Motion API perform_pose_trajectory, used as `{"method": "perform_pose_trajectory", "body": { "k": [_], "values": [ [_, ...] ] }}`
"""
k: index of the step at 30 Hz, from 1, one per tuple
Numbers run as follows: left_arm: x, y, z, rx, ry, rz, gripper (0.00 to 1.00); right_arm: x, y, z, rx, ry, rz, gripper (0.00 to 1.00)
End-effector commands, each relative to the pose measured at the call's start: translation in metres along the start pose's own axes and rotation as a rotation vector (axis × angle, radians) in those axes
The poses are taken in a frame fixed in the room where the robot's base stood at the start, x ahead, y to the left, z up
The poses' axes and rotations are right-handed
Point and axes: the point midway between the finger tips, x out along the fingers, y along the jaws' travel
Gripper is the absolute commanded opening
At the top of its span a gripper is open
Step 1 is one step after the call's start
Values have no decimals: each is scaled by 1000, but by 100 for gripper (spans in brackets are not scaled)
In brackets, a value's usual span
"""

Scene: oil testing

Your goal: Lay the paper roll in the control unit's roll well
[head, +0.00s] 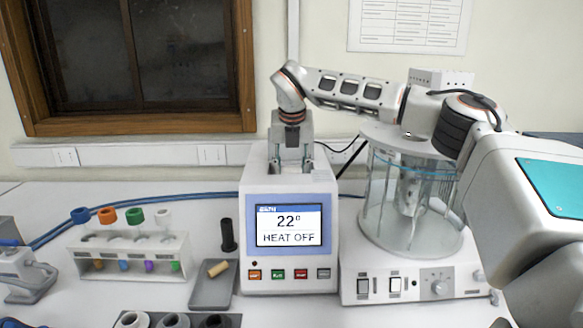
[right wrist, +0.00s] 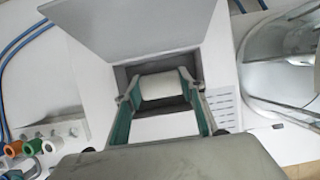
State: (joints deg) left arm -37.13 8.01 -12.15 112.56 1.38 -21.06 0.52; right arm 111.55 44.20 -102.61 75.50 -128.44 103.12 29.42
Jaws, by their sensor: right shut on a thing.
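The white paper roll (right wrist: 163,85) lies crosswise between the fingertips of my right gripper (right wrist: 160,88), which is shut on it. The control unit (head: 247,230) is the white box with a lit screen in the middle of the head view. Its roll well (right wrist: 127,73) is a dark recess in the top, seen in the right wrist view under a raised grey lid (right wrist: 120,35). The roll is at the well's mouth; I cannot tell whether it touches the bottom. My left gripper is out of view.
A glass bath (head: 410,225) on a white base stands right of the unit, under my right arm. A tube rack (head: 130,255) with coloured stoppers and a grey tray (head: 215,288) with a cork are to the left.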

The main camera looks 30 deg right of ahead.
Motion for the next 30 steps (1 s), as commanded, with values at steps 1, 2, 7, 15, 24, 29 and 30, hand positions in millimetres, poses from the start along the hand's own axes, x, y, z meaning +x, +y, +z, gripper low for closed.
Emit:
{"method": "perform_pose_trajectory", "body": {
  "k": [1, 2, 7, 15, 24, 29, 30],
  "values": [
    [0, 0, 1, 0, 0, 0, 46, 1, 0, 0, 0, 0, 0, 18],
    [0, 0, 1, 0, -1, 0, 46, 1, 0, 0, 0, 0, 0, 18],
    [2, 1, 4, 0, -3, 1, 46, 4, 0, -2, 0, 0, 0, 18],
    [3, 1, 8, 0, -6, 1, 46, 9, 0, -4, 0, 0, 0, 18],
    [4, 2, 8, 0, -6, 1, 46, 10, 0, -4, 0, 0, 0, 47],
    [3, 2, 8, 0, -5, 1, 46, 10, 0, -4, 0, 0, 0, 47],
    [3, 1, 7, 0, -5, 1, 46, 9, 0, -4, 0, 0, 0, 47]
  ]
}}
